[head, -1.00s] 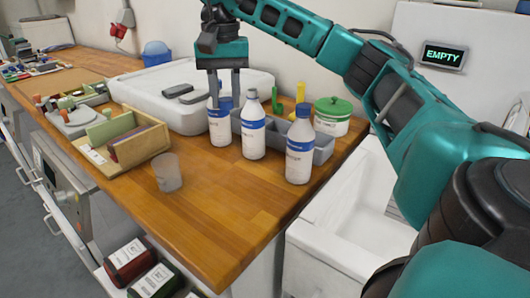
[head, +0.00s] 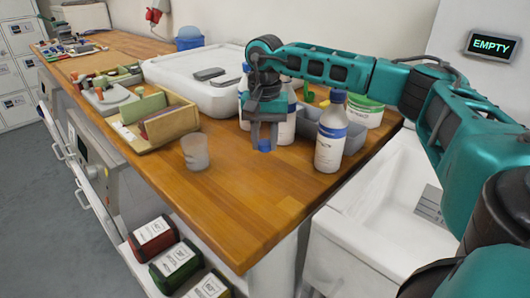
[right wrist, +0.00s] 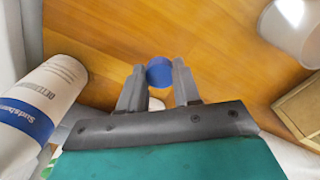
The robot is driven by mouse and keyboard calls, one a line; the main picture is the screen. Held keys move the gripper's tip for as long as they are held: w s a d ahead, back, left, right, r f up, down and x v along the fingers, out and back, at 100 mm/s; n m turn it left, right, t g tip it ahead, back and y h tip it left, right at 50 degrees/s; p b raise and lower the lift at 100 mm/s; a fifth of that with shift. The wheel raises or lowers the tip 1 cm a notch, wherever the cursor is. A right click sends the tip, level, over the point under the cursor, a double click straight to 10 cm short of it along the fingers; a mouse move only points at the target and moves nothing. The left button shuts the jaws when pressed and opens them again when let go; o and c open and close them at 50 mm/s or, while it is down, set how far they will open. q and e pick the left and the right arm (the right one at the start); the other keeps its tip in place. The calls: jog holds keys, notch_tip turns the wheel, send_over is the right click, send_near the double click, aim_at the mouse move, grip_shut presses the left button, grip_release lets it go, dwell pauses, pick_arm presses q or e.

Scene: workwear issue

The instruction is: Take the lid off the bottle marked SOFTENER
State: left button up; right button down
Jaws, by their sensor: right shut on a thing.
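My right gripper (head: 264,147) is shut on a small blue lid (head: 265,145), held above the wooden counter in front of the bottles. The lid also shows between the fingertips in the right wrist view (right wrist: 159,72). Another white bottle (head: 286,125) stands behind the gripper, partly hidden. A third (head: 244,115) is mostly hidden by my arm. I cannot read SOFTENER on any label. My left gripper is not in view.
A clear cup (head: 195,152) and a wooden organiser (head: 178,122) stand to the left. A grey caddy (head: 306,134) and a green-lidded tub (head: 366,112) are behind the bottles. A white sink (head: 365,222) lies right of the counter's edge. The front counter is clear.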

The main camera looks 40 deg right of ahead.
aim_at(264, 142)
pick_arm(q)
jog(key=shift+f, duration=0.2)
pick_arm(e)
jog(key=shift+f, duration=1.9)
jog(key=shift+f, duration=0.1)
jog(key=c, duration=0.8)
grip_release()
jog(key=shift+r, duration=0.35)
notch_tip(264, 142, up, 11)
jog(key=shift+f+p, duration=0.2)
jog(key=shift+p, duration=0.25)
jog(key=shift+r, duration=0.5)
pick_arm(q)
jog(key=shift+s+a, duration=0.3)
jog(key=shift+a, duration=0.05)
